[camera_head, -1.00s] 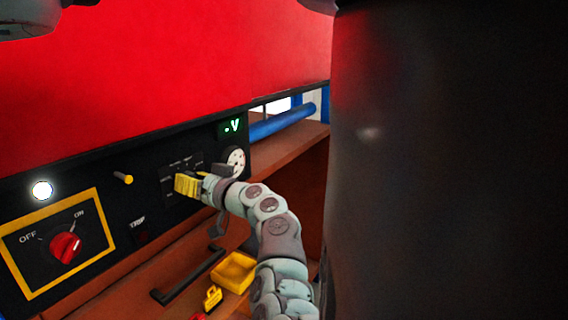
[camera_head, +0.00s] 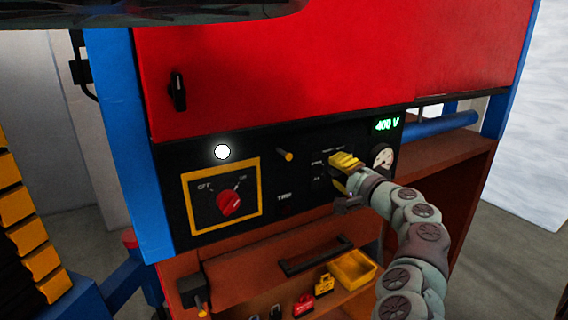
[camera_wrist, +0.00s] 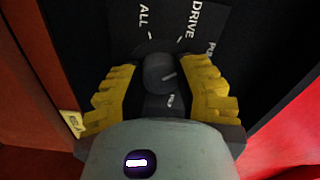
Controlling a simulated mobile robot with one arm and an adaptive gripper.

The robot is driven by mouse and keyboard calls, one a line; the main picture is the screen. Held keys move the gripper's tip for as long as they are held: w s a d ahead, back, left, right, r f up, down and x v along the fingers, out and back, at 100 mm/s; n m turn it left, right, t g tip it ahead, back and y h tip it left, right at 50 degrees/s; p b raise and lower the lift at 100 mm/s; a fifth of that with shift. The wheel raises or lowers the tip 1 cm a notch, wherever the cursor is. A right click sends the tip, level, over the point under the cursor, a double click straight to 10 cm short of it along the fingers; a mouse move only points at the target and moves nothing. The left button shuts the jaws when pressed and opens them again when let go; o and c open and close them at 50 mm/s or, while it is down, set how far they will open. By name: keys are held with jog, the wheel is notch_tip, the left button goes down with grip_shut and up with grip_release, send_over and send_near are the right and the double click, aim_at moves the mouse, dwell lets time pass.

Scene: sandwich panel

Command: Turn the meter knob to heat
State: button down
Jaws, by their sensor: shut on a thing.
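The meter knob (camera_wrist: 158,70) is a small dark round knob on the black panel, in the wrist view. A pale mark on its face points to the right. Labels around it read ALL at the upper left, DRIVE at the upper right and one partly hidden at the right; a small label below it is too blurred to read. My gripper (camera_wrist: 163,75) has its yellow ribbed fingers on both sides of the knob and is shut on it. In the head view my gripper (camera_head: 345,161) is at the panel's right part and hides the knob.
The panel (camera_head: 300,155) also carries a red OFF/ON switch (camera_head: 229,203), a white lamp (camera_head: 222,152), a yellow-tipped peg (camera_head: 286,155), a dial gauge (camera_head: 383,155) and a green display (camera_head: 387,125) reading 400 V. A shelf below holds a yellow tray (camera_head: 353,269) and padlocks (camera_head: 303,305).

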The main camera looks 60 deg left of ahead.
jog(key=shift+f+m+p, duration=0.1)
jog(key=shift+m+p, duration=2.2)
jog(key=shift+m, duration=3.7)
jog(key=c, duration=0.5)
grip_release()
jog(key=shift+c, duration=0.2)
jog(key=shift+d+r, duration=0.1)
jog(key=shift+r, duration=0.1)
